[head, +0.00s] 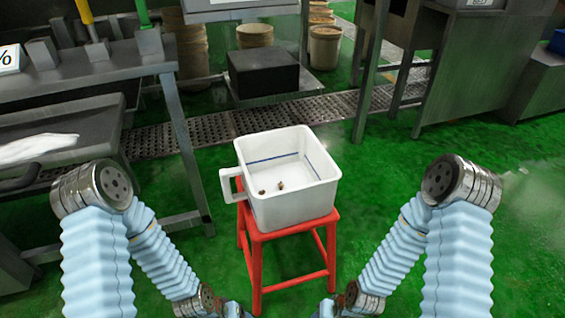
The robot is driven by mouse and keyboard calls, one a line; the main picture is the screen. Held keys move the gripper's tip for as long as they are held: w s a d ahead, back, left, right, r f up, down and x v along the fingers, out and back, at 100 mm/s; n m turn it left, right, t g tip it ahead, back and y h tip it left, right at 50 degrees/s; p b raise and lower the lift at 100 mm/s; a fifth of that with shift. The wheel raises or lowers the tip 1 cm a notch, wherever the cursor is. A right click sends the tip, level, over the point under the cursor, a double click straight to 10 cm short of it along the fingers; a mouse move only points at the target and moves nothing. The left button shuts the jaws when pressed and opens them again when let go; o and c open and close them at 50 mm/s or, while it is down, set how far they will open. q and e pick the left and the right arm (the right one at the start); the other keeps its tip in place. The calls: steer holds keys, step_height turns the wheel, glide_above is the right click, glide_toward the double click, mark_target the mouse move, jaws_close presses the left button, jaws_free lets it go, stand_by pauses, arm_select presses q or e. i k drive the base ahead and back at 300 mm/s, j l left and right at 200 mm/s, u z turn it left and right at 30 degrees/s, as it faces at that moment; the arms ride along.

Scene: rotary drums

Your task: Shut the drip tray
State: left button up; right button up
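I cannot pick out a drip tray with certainty. At the left, a grey metal tray-like part (88,122) sits low under a steel table, with a white patch on it and a dark curved handle (22,178) at its near side. Whether it is the drip tray is unclear. My two arms come in from the lower left and lower right, with light blue sleeves. Their far ends run down to the bottom edge, and both grippers are out of the picture.
A white handled bin (295,212) with a few small brown bits inside stands on a red stool (287,236) in front of me. The steel table (95,72) is at the left, and a steel cabinet (480,65) at the back right. Green floor (395,150) is clear right of the stool.

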mark_target(34, 140)
steer(key=u, duration=1.7)
